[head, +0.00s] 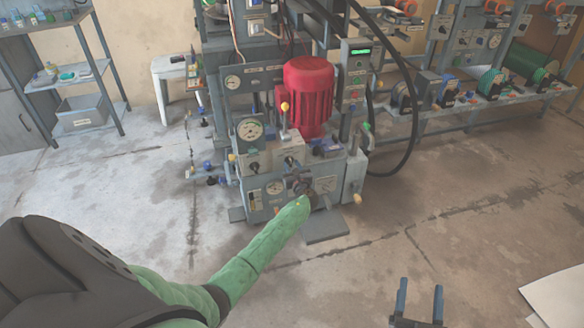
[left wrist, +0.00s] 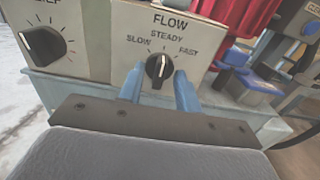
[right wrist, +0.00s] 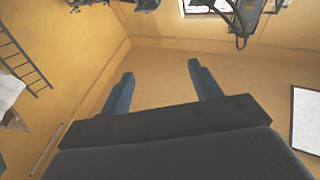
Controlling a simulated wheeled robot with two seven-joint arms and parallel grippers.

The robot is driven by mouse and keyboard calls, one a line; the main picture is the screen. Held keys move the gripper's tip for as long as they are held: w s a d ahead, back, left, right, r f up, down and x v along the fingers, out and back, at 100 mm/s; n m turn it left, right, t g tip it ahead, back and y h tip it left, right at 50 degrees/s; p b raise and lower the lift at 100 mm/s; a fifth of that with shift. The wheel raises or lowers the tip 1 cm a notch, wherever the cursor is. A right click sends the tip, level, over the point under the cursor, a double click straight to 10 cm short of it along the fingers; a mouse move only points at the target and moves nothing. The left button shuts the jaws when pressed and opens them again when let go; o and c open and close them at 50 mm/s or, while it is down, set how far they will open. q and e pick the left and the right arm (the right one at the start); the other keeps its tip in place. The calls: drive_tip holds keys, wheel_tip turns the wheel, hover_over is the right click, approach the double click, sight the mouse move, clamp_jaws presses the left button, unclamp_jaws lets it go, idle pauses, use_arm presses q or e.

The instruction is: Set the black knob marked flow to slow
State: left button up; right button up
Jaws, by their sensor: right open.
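The black flow knob (left wrist: 159,70) sits on a pale panel in the left wrist view, under the words slow, steady and fast. Its white pointer line points up, toward steady. My left gripper (left wrist: 160,80) is open, with one blue finger on each side of the knob; narrow gaps seem to show, but I cannot tell if either finger touches. In the head view the left gripper (head: 297,182) is at the front of the press, and the flow knob is too small to make out clearly. My right gripper (head: 420,291) is open and empty, away from the press.
A second black knob (left wrist: 43,44) is on the panel to the left. Blue parts (left wrist: 240,86) stand right of the flow panel. The press carries a red motor (head: 309,95) and a gauge (head: 250,130). The floor around my right gripper is clear.

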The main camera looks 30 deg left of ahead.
drive_tip(key=shift+r, duration=0.2)
use_arm(q)
clamp_jaws()
use_arm(e)
drive_tip(key=shift+s, duration=0.1)
